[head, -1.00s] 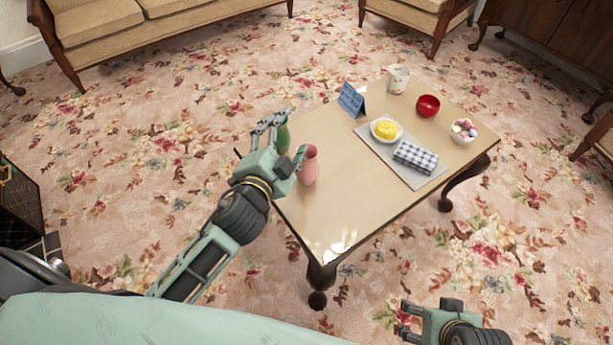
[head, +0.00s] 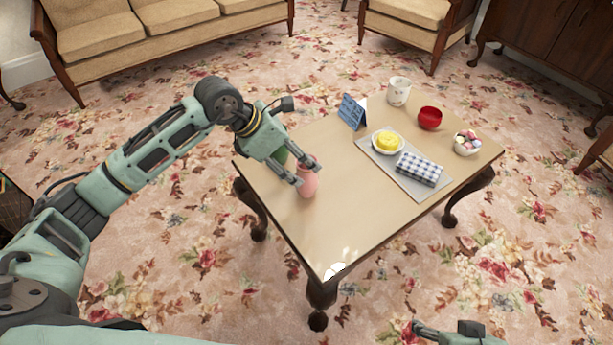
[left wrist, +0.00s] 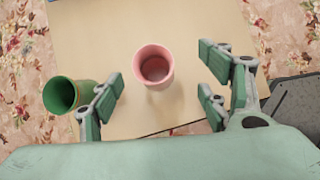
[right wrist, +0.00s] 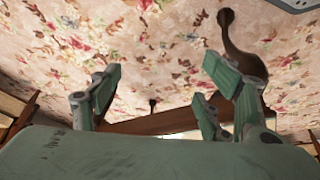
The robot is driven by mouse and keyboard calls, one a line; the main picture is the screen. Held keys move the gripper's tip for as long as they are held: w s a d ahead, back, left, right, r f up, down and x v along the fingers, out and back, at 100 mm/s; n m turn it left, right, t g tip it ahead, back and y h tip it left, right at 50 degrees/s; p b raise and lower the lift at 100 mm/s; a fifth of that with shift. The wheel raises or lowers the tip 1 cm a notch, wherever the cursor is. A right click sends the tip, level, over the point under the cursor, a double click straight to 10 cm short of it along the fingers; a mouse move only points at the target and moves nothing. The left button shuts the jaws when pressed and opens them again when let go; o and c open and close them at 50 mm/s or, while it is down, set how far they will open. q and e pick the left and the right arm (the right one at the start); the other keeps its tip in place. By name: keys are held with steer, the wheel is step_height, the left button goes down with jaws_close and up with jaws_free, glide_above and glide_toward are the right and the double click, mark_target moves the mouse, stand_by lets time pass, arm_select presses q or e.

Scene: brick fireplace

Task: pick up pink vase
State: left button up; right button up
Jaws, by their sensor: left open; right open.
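The pink vase (head: 307,182) stands upright near the left edge of the wooden table. In the left wrist view the pink vase (left wrist: 154,67) is seen from above, with its round opening, ahead of and between the spread fingers. My left gripper (head: 305,172) is open at the vase, one finger on each side in the head view; I cannot tell whether either touches it. It also shows in the left wrist view (left wrist: 160,92). My right gripper (right wrist: 158,88) is open and empty, low beside the table; the head view cuts it off at the bottom edge.
A green cup-like vessel (left wrist: 61,95) stands left of the vase, mostly hidden by my gripper in the head view. The table (head: 345,220) also holds a blue card (head: 352,112), a mug (head: 398,91), a red bowl (head: 429,118) and a checked cloth (head: 419,169). Its front part is bare.

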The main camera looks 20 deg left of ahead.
mark_target(307, 169)
arm_select(q)
steer(key=shift+w+a+f, duration=0.1)
steer(key=shift+w+f, duration=0.05)
steer(key=shift+f, duration=0.35)
steer(key=shift+w+a+f, duration=0.1)
steer(key=shift+w+f, duration=0.05)
steer(key=shift+f, duration=0.3)
steer(key=shift+w+d+f, duration=0.2)
steer(key=shift+d+f, duration=0.1)
steer(key=shift+f, duration=0.15)
steer(key=b+x, duration=0.1)
steer(key=x, duration=0.3)
steer(key=shift+a+f+b, duration=0.1)
steer(key=shift+f+b, duration=0.2)
steer(key=shift+b, duration=0.1)
steer(key=shift+w+f, duration=0.15)
arm_select(e)
steer(key=w+a+r+t+y, duration=0.1)
steer(key=w+a+r+t, duration=0.2)
steer(key=w, duration=0.6)
steer(key=shift+r+t, duration=0.85)
steer(key=shift+t, duration=0.15)
steer(key=shift+w, duration=0.1)
arm_select(q)
steer(key=c, duration=1.3)
steer(key=shift+c, duration=0.5)
